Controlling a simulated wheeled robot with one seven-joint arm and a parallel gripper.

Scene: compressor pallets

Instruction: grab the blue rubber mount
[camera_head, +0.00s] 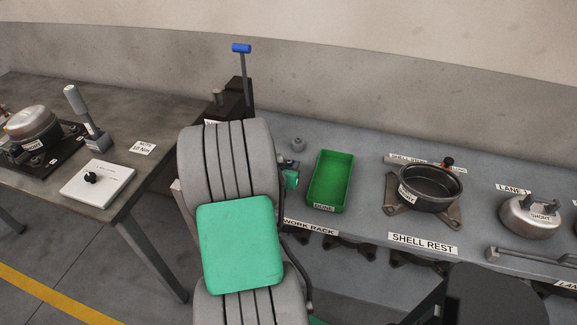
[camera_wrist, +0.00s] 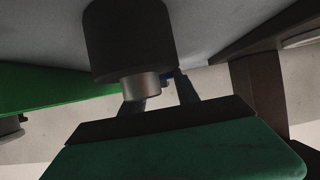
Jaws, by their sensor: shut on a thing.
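My gripper (camera_head: 290,178) is over the rack's left part, largely behind my arm.
A small grey part (camera_head: 298,145) stands behind the gripper. The green bin (camera_head: 326,207) is just to its right, then a dark shell (camera_head: 430,199) on the rest. A post with a blue handle (camera_head: 242,48) rises behind my arm. The left bench (camera_head: 120,185) stands apart.

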